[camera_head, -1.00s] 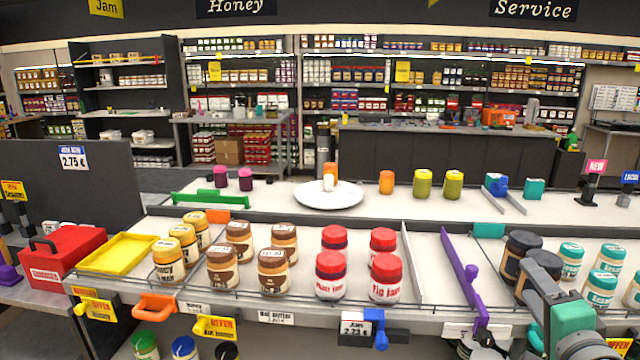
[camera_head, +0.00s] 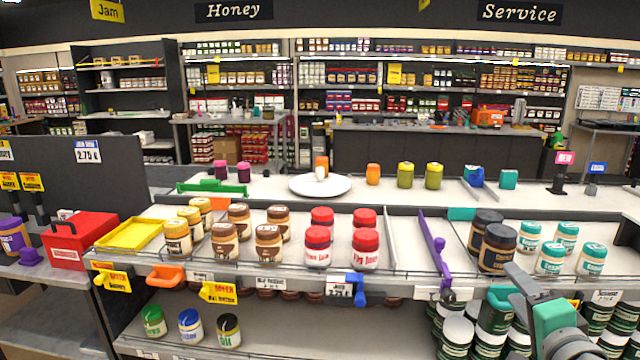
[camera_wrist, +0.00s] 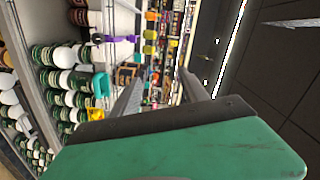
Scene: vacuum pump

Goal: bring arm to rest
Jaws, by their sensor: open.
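My gripper (camera_head: 512,284) is at the lower right of the head view, in front of the right end of the jar counter, with part of my green and grey arm behind it. In the wrist view its two grey fingers (camera_wrist: 160,88) are spread apart with nothing held between them. The wrist picture is turned sideways, with the shelves along its left side and dark ceiling on its right. Most of my arm is outside the head view.
Dark-lidded jars (camera_head: 498,247) and teal-lidded jars (camera_head: 550,259) stand on the counter close behind my gripper. Several green jars (camera_head: 457,333) fill the lower shelf beside it. A purple divider (camera_head: 433,247) and a blue clip (camera_head: 359,287) lie left. Red-lidded jars (camera_head: 317,246) stand mid-counter.

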